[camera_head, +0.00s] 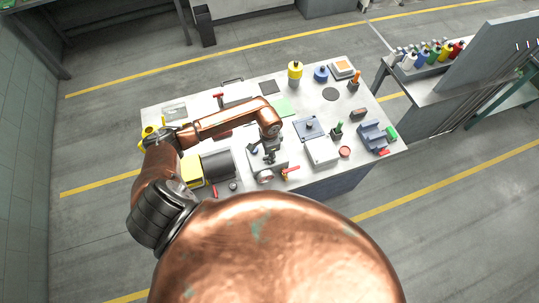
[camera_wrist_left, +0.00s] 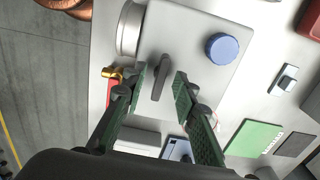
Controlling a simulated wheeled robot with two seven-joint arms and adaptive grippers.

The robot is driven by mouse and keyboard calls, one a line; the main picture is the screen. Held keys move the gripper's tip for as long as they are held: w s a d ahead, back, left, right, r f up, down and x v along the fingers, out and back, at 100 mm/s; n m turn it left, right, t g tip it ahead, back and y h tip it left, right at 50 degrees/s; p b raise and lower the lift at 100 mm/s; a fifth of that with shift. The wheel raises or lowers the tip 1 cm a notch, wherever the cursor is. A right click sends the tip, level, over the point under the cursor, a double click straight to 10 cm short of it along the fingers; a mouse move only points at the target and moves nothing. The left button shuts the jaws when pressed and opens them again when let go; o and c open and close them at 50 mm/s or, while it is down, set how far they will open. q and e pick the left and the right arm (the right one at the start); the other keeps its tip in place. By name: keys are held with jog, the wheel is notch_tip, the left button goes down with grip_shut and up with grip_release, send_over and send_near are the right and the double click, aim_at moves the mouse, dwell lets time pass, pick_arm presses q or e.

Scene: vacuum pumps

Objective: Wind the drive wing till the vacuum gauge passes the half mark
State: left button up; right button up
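In the left wrist view a pale grey pump housing (camera_wrist_left: 190,75) carries a dark grey drive wing (camera_wrist_left: 160,78), a blue round knob (camera_wrist_left: 221,48) and a round metal-rimmed gauge (camera_wrist_left: 130,28) at its edge. The gauge's face is turned away, so no needle shows there. My left gripper (camera_wrist_left: 158,91) is open, with one green-padded finger on each side of the wing and gaps between. In the head view my left gripper (camera_head: 268,155) hangs over the pump and hides the wing. The gauge (camera_head: 265,176) is too small to read. My right gripper is not in view.
Beside the pump is a red-handled brass valve (camera_head: 291,170), also in the left wrist view (camera_wrist_left: 113,86). A white box (camera_head: 322,152) stands to its right and a dark grey box (camera_head: 218,165) to its left. Several other tools and parts cover the worktable (camera_head: 358,174).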

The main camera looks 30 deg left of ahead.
pick_arm(q)
jog(key=shift+r, duration=0.1)
jog(key=shift+r+p, duration=0.4)
jog(key=shift+r, duration=0.55)
jog(key=shift+r, duration=3)
